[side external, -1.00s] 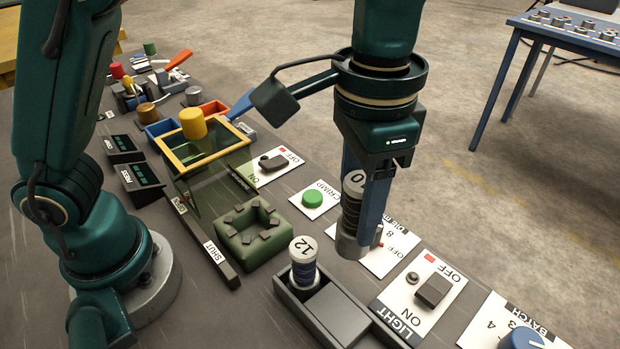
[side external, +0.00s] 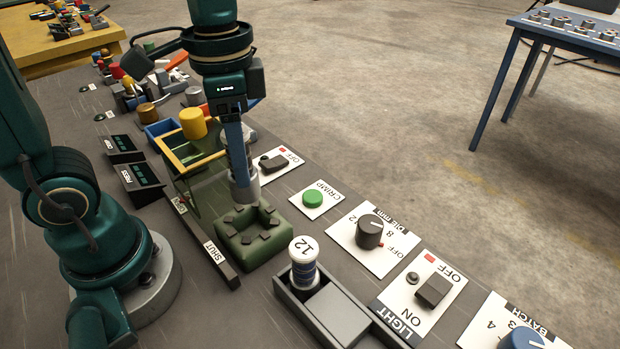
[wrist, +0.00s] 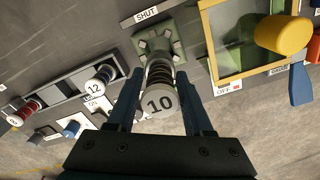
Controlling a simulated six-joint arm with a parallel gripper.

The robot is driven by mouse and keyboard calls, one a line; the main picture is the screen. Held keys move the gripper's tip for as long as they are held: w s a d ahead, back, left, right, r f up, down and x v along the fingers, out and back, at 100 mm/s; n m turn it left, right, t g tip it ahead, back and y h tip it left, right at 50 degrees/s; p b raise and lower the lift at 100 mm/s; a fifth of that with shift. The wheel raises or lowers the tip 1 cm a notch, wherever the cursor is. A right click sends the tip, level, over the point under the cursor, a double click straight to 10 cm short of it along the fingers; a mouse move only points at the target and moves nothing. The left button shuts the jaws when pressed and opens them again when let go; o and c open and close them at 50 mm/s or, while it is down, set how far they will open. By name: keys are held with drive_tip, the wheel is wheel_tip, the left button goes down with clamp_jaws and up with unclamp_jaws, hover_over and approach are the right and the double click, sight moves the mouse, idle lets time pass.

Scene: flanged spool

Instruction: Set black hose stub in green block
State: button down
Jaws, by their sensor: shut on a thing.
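My gripper (side external: 241,180) is shut on the black hose stub (wrist: 160,101), which has a pale end marked 10 and dark ribs. In the side view the fingers hide most of the stub; a grey lower end (side external: 246,192) shows below them. The green block (side external: 250,237), with several dark jaw pieces around its centre, is just below and in front of that end. In the wrist view the stub covers part of the green block (wrist: 177,38). I cannot tell whether stub and block touch.
A clear guard with a yellow frame (side external: 185,165) and yellow knob (side external: 193,123) stands close behind the block. A stub marked 12 (side external: 304,268) stands in the grey rack (side external: 336,318) at front. Switch panels, a green crimp button (side external: 313,198) and a dial (side external: 369,231) lie right.

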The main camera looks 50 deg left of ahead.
sight(248, 204)
wheel_tip(248, 204, down, 9)
drive_tip(key=shift+f, duration=0.1)
idle(0.4)
drive_tip(key=shift+f, duration=0.2)
drive_tip(key=shift+f, duration=0.15)
drive_tip(key=shift+c, duration=1.5)
unclamp_jaws()
